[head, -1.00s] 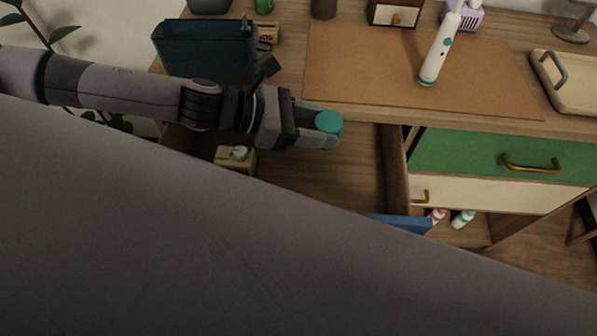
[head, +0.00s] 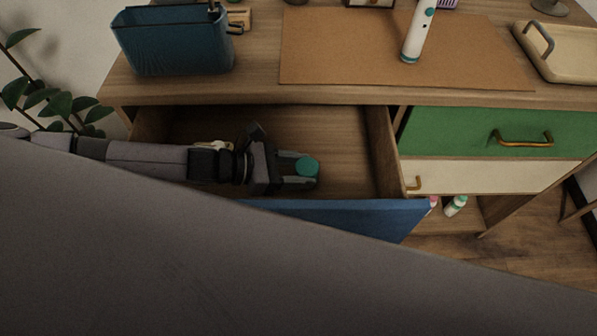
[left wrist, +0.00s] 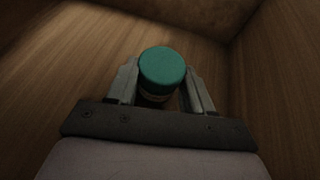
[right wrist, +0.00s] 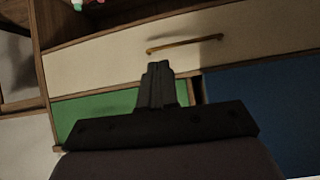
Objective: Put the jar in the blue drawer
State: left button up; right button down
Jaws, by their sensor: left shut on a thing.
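The jar has a round teal lid (head: 306,167) and is held between the fingers of my left gripper (head: 300,177). In the left wrist view the jar (left wrist: 161,70) sits between both fingertips, above or on the wooden drawer floor; I cannot tell if it touches. The blue drawer (head: 350,218) is pulled open, its blue front toward me, and my left gripper is inside its outline. In the right wrist view my right gripper (right wrist: 158,85) has its fingers together, with nothing between them, in front of the cabinet fronts.
A pale object (head: 213,146) lies in the drawer's left part, partly hidden by my left arm. A green drawer (head: 470,132) and a cream drawer (head: 480,178) are shut at right.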

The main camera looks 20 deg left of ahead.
pick_arm(q)
jog(key=shift+f, duration=0.35)
jog(key=shift+f, duration=0.15)
jog(key=o, duration=1.1)
jog(key=shift+s+a+r, duration=0.1)
jog(key=shift+a+r, duration=0.1)
jog(key=shift+a, duration=0.05)
jog(key=v, duration=1.1)
jog(key=shift+s+a+r, duration=0.1)
jog(key=shift+s, duration=0.1)
